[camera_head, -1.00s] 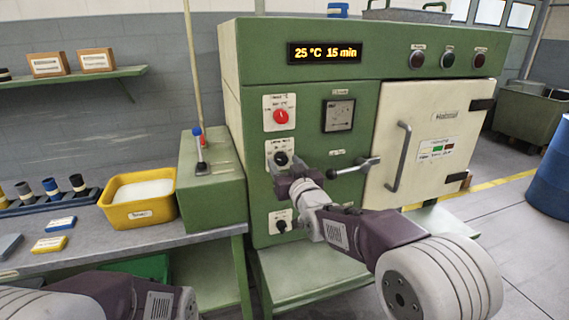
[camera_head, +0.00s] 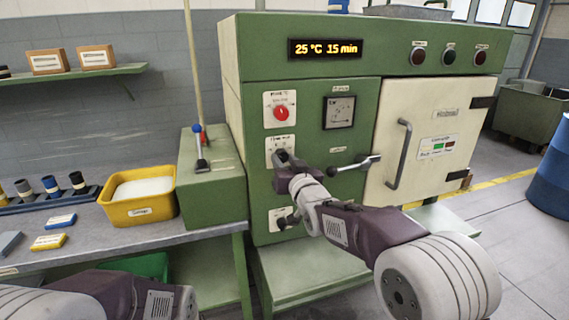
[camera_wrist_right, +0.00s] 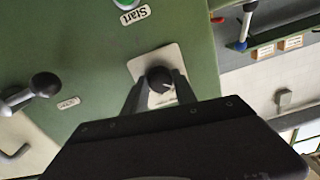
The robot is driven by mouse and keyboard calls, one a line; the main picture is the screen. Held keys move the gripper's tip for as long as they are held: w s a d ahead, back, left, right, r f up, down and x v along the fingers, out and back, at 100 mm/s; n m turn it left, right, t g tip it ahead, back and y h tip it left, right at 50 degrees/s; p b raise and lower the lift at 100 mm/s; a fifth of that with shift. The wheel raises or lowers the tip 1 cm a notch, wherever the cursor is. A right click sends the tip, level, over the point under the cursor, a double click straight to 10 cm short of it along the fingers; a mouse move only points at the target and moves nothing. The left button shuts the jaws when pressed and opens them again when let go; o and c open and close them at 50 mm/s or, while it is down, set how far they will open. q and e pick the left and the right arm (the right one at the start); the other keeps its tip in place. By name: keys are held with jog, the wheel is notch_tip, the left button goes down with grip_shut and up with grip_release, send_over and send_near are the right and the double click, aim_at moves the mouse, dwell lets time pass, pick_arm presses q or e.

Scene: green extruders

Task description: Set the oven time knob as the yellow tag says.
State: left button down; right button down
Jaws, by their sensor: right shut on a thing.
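The green oven (camera_head: 248,190) has a display (camera_head: 325,48) reading 25 °C 15 min. Below a red knob (camera_head: 281,113) is the dark time knob on a white plate (camera_head: 272,143). My right gripper (camera_head: 285,163) is at this knob and mostly covers it. In the right wrist view, the time knob (camera_wrist_right: 158,77) sits between the two fingers (camera_wrist_right: 157,92), which are shut on it. A yellow tag (camera_head: 48,242) lies on the bench at the left; its writing is too small to read. My left arm shows at the bottom left, its gripper out of view.
A black-ball lever (camera_head: 357,165) and the oven door handle (camera_head: 400,155) are right of my right gripper.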

jog(key=m+b, duration=0.2)
jog(key=m, duration=0.3)
jog(key=shift+f, duration=0.1)
jog(key=m+b, duration=0.2)
jog(key=m, duration=0.3)
jog(key=shift+m, duration=0.4)
jog(key=m+b, duration=0.2)
jog(key=m, duration=0.3)
jog(key=m+b, duration=0.2)
jog(key=m, duration=0.4)
jog(key=shift+b, duration=0.3)
jog(key=shift+m, duration=0.4)
jog(key=c, duration=1)
grip_release()
jog(key=shift+r, duration=0.2)
jog(key=shift+s, duration=0.1)
